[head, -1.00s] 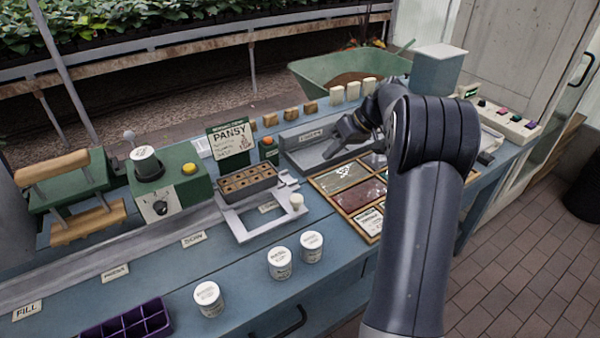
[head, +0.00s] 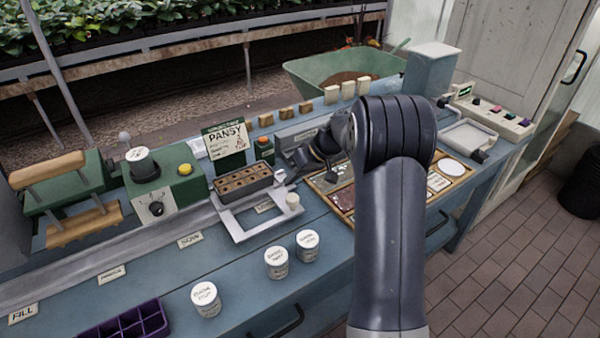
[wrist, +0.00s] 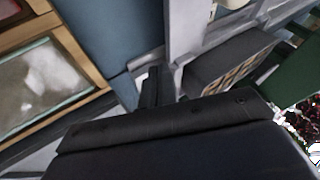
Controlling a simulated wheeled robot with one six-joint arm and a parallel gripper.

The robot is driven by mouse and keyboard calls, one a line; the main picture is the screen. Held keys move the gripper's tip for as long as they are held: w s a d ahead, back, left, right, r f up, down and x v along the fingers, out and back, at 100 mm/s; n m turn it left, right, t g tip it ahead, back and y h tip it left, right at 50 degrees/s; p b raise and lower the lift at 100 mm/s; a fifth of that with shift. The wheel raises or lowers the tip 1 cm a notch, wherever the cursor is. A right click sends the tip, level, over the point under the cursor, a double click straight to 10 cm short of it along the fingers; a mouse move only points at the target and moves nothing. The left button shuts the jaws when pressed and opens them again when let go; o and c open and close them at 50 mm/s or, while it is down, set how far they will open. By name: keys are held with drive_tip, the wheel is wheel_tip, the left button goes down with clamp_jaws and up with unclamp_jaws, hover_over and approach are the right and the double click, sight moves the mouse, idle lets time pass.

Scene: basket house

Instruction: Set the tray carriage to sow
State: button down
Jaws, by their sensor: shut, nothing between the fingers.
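The tray carriage (head: 238,227) is a pale grey frame on the rail (head: 110,252), holding a dark multi-cell tray (head: 243,180). A pale knob (head: 292,201) stands at its right front corner. The SOW label (head: 190,240) lies left of the carriage, on the bench front; another label under the frame is too small to read. My gripper (head: 288,165) is shut and empty, just right of the tray's far end. In the wrist view its fingers (wrist: 152,88) show beside the carriage frame (wrist: 182,35) and the tray (wrist: 225,68). I cannot tell whether they touch.
FILL (head: 23,314) and PRESS (head: 112,273) labels lie further left. A green dial machine (head: 165,190) stands behind the rail. White pots (head: 276,263) and a purple cell tray (head: 125,325) are in front. A wooden frame of packets (head: 345,214) lies right, under my arm.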

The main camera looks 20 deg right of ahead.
sight(228, 206)
idle(0.3)
drive_tip(key=s+a+b, duration=0.1)
drive_tip(key=s+a, duration=0.1)
drive_tip(key=a, duration=0.3)
drive_tip(key=s+a+b, duration=0.1)
drive_tip(key=a+b, duration=0.1)
drive_tip(key=a, duration=0.4)
drive_tip(key=s+a+b, duration=0.2)
drive_tip(key=a, duration=0.4)
drive_tip(key=shift+s+a, duration=0.15)
drive_tip(key=shift+s, duration=0.15)
